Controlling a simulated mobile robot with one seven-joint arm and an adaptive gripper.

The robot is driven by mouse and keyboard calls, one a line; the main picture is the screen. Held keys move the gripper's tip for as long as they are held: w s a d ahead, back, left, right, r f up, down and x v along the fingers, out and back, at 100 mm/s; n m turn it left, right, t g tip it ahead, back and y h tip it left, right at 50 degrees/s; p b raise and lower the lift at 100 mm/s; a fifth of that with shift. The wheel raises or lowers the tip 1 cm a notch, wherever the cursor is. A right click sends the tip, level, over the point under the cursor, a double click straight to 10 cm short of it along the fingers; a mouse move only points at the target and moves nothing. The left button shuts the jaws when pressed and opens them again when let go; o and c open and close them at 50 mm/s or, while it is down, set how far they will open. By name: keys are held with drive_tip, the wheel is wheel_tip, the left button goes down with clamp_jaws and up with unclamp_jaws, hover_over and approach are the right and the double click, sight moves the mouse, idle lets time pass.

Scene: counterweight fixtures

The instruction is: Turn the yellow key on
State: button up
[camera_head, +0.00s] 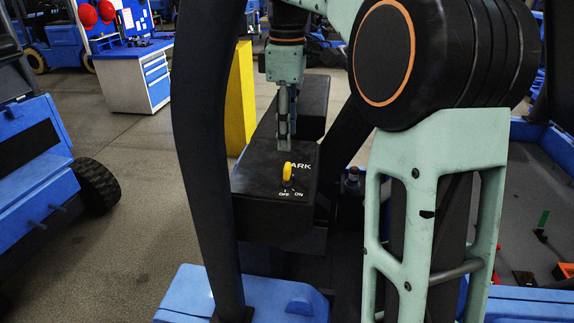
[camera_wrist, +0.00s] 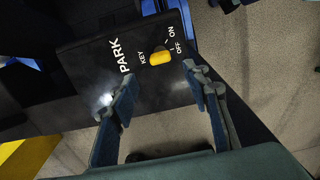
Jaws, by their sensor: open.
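The yellow key (camera_head: 287,172) stands upright in the top of a black panel (camera_head: 258,180) marked PARK, with OFF and ON printed just in front of it. In the wrist view the yellow key (camera_wrist: 160,57) sits beside the words KEY, OFF and ON; I cannot tell for sure which mark it points at. My gripper (camera_head: 286,145) hangs above the panel, just behind the key. In the wrist view my gripper (camera_wrist: 158,78) has its two fingers spread wide, with the key a little beyond the gap between the tips. It holds nothing.
A yellow post (camera_head: 240,98) stands behind the panel. A blue and white cabinet (camera_head: 135,75) is farther back at left. A blue vehicle with a black wheel (camera_head: 96,186) is at left. Dark bars of the machine frame (camera_head: 205,160) rise close beside the panel. Grey floor is clear at left.

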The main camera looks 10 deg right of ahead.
sight(287, 165)
wheel_tip(287, 165, down, 9)
idle(0.3)
drive_tip(key=shift+c, duration=0.4)
drive_tip(key=c, duration=1)
